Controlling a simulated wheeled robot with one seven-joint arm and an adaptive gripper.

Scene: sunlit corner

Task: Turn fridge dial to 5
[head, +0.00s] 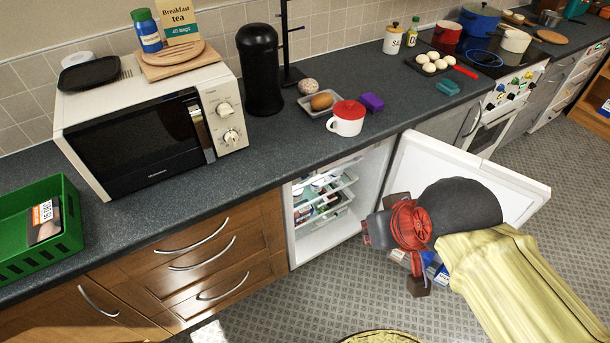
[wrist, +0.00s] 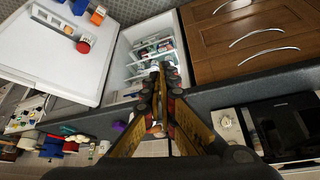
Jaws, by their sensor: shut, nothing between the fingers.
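The small white fridge (head: 374,180) under the counter stands open. Its door (head: 425,160) is swung out to the right, partly behind my arm. In the wrist view, turned round, the fridge interior (wrist: 130,50) is at the upper middle and the door (wrist: 55,60) at the left. Food packs stand on the fridge shelves. I cannot make out the dial or its setting in either view. My gripper (head: 370,232) is in front of the opening, apart from the shelves. In the wrist view its fingers (wrist: 160,72) are together, with nothing held, pointing toward the fridge.
Wooden drawers (head: 200,255) flank the fridge on the left. Bottles and jars (wrist: 85,40) sit in the door racks. The tiled floor in front is mostly clear.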

